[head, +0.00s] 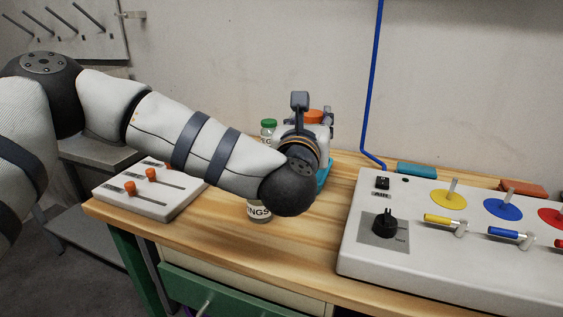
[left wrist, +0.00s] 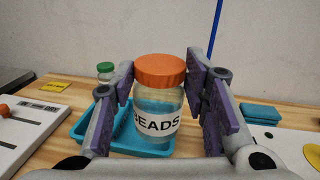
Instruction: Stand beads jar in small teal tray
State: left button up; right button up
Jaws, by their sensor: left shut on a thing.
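The beads jar is clear with a bluish fill, an orange lid (head: 313,117) and a white BEADS label; in the left wrist view the jar (left wrist: 157,110) stands upright between my fingers. My left gripper (left wrist: 160,88) is shut on it, with a purple-padded finger on each side. The small teal tray (left wrist: 82,128) lies below and around the jar's base; its edge also shows in the head view (head: 323,178). I cannot tell whether the base touches the tray floor. In the head view my left gripper (head: 312,128) is partly hidden behind my wrist. My right gripper is not in view.
A green-capped jar (head: 268,128) stands behind my arm. Another jar, its label ending in "NGS" (head: 258,211), stands under my wrist. A slider panel (head: 150,197) is at left and a large control panel (head: 440,260) at right. Bare wood shows between.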

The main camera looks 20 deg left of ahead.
pick_arm(q)
jog(key=shift+w+a+f+b, duration=0.3)
jog(key=shift+w+a+f, duration=0.15)
jog(key=shift+w+f, duration=1.35)
jog(key=shift+w+a+f+b, duration=0.3)
jog(key=shift+w+a+f, duration=0.2)
jog(key=shift+w+f, duration=1.25)
jog(key=shift+w+a+f+b, duration=0.4)
jog(key=shift+w+f, duration=0.85)
jog(key=shift+f, duration=1.05)
jog(key=shift+a+f, duration=0.1)
jog(key=shift+f, duration=0.05)
jog(key=o, duration=1.3)
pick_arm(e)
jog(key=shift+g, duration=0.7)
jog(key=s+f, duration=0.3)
pick_arm(q)
jog(key=shift+r, duration=0.35)
jog(key=s, duration=0.5)
jog(key=s+d+p, duration=0.1)
jog(key=s, duration=0.1)
jog(key=shift+s+f, duration=0.1)
jog(key=shift+s, duration=0.15)
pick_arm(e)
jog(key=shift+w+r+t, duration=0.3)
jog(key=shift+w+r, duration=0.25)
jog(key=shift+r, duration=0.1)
